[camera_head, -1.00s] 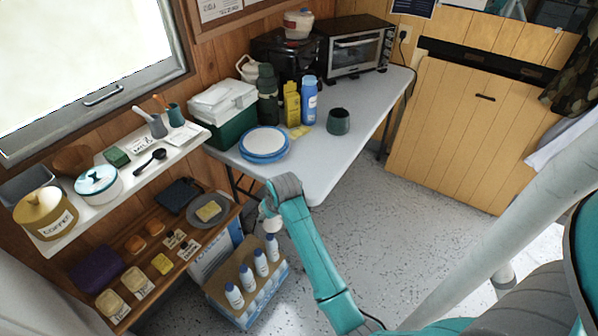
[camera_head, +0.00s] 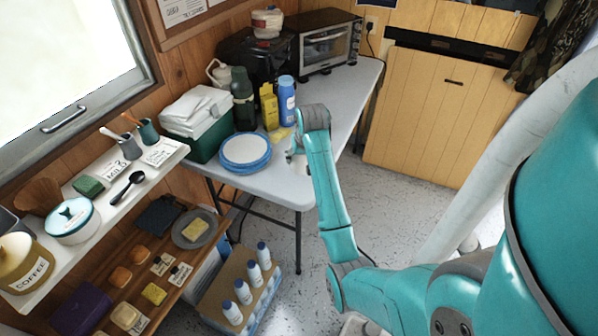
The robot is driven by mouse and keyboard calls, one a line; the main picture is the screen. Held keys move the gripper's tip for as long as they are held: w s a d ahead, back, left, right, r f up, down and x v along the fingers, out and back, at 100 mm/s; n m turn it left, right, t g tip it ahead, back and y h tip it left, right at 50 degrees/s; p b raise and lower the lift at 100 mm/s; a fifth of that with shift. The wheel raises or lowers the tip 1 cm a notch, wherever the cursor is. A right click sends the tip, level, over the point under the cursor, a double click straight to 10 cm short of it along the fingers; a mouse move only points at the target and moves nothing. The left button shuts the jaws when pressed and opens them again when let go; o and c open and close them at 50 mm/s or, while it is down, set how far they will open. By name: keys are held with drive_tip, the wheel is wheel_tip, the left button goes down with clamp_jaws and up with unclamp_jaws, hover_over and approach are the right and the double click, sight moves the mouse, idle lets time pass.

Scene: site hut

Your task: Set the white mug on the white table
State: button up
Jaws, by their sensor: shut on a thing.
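The white table (camera_head: 272,184) stands along the wall, its front edge towards me. My gripper (camera_head: 291,154) is over the front right part of the tabletop, partly hidden by my own wrist. It is shut on the white mug (camera_head: 300,166), a small pale shape that barely stands out against the table. I cannot tell whether the mug touches the tabletop.
Stacked plates (camera_head: 245,150) lie just left of my gripper. Bare tabletop lies in front of the plates.

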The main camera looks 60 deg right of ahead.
wheel_tip(320, 180, down, 6)
drive_tip(key=shift+r, duration=0.1)
drive_tip(key=o, duration=1.8)
drive_tip(key=shift+r, duration=0.15)
